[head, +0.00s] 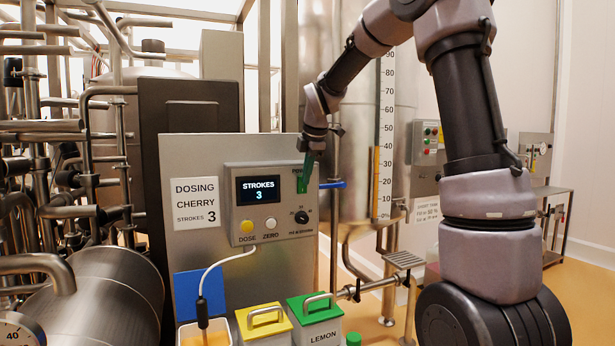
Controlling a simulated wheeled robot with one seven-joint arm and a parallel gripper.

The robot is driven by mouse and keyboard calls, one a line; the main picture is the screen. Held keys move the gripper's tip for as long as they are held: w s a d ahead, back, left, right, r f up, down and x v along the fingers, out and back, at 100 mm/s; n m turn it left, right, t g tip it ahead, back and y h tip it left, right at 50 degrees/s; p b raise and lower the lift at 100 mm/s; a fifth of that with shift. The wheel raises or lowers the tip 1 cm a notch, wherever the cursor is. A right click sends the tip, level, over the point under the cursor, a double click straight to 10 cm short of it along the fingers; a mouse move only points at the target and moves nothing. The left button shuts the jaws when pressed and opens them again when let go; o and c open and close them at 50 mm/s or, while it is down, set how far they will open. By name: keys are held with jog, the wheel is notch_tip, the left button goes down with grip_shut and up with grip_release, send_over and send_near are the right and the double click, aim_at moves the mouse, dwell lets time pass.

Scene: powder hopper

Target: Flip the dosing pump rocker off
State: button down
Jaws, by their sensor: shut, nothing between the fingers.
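The dosing pump's control box (272,205) is on a grey panel in the middle of the head view. Its lit display (262,190) reads STROKES 3. Below it are a yellow DOSE button (246,227), a white ZERO button (271,223) and a black knob (301,217). My gripper (303,190) is shut and empty, its green fingers pointing down in front of the box's upper right part. They cover the area by a partly hidden small label. I cannot make out the rocker or its position, nor whether the fingers touch the box.
A sign (196,203) reads DOSING CHERRY STROKES 3. Yellow-lidded (264,321) and green-lidded (315,308) containers stand below the panel. A white cable hangs from the box. A steel tank with a scale and a blue handle (332,184) is close at right. Pipes crowd the left.

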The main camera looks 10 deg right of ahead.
jog(key=shift+w, duration=0.1)
jog(key=shift+w+r, duration=0.15)
jog(key=shift+w, duration=0.15)
jog(key=shift+s, duration=0.1)
jog(key=shift+r, duration=0.75)
jog(key=shift+s+a, duration=0.1)
